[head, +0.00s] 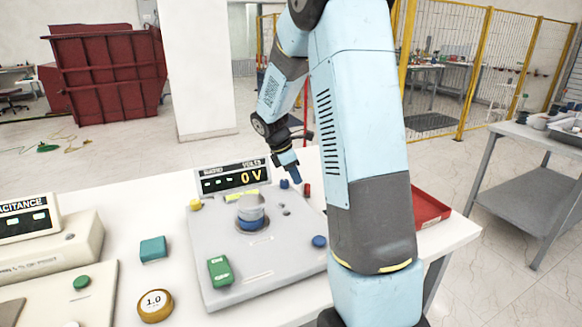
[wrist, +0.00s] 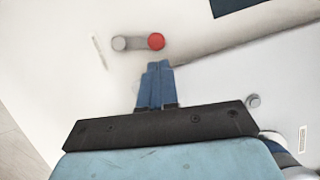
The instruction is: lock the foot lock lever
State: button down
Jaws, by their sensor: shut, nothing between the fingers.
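A short grey lever with a round red end (wrist: 156,41) lies on the pale panel in the wrist view; I take it for the foot lock lever. Its grey end is at the left and its red end at the right. My gripper (wrist: 157,66) is shut and empty, its blue fingertips just below the red end in the picture; whether they touch it I cannot tell. In the head view my gripper (head: 291,171) points down over the back right of the grey panel (head: 270,262). A red piece (head: 307,190) shows just right of it, partly beside my arm.
A blue and white cylinder (head: 251,210) stands on the panel, with a display reading 0 V (head: 245,178) behind it. A green block (head: 220,270) and a blue knob (head: 320,241) are nearer. A red tray (head: 431,208) lies right of my arm.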

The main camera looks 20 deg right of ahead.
jog(key=shift+x, duration=0.95)
